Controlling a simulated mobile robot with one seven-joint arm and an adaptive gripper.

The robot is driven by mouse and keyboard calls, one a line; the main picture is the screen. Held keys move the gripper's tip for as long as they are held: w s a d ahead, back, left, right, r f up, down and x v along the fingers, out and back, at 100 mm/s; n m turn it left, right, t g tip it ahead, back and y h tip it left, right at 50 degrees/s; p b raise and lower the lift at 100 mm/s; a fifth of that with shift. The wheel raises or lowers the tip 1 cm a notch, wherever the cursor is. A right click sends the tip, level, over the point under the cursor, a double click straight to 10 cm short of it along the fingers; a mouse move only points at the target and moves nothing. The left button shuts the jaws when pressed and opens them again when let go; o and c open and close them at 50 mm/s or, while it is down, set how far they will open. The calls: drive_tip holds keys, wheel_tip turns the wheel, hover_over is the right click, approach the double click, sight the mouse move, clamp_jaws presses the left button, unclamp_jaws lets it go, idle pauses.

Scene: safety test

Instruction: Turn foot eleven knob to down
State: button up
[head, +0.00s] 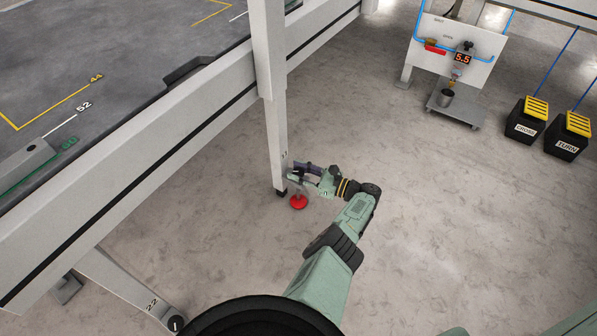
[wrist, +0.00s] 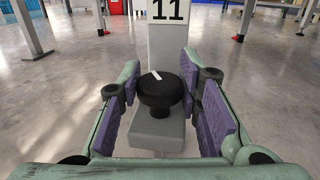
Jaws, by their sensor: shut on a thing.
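The foot eleven knob (wrist: 160,93) is round and black, on a grey block below a white plate (wrist: 168,12) marked 11. A short white line on its top points away from me, tilted slightly left. My gripper (wrist: 159,79) has its purple-padded fingers on either side of the knob, shut on it. In the head view, my gripper (head: 308,170) is at the lower end of a white table leg (head: 277,140), just above a red round foot (head: 298,202). The knob cannot be made out there.
A long white table frame (head: 150,150) runs diagonally on the left, with another leg (head: 120,285) marked 22. At the upper right stand a panel (head: 485,72) with a 5.5 display and two black boxes marked CROSS (head: 524,130) and TURN (head: 567,147). The floor right of my arm is clear.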

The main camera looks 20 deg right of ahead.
drive_tip(key=shift+r+p, duration=0.1)
drive_tip(key=shift+p, duration=0.2)
drive_tip(key=m+t+h+p, duration=0.1)
drive_tip(key=p, duration=0.1)
drive_tip(key=m+t+h+p, duration=0.1)
drive_tip(key=p, duration=0.2)
drive_tip(key=shift+a+r+h, duration=0.1)
drive_tip(key=shift+r+h, duration=0.2)
drive_tip(key=m+t+h+p, duration=0.2)
drive_tip(key=h+p, duration=0.1)
drive_tip(key=p, duration=0.1)
drive_tip(key=shift+f+m+h, duration=0.15)
drive_tip(key=shift+m+h, duration=0.15)
drive_tip(key=shift+m, duration=0.1)
drive_tip(key=shift+f+m+t+h+p, duration=0.15)
drive_tip(key=shift+m+t+h+p, duration=0.35)
drive_tip(key=shift+h+p, duration=0.4)
drive_tip(key=o, duration=1.1)
drive_tip(key=shift+f, duration=0.1)
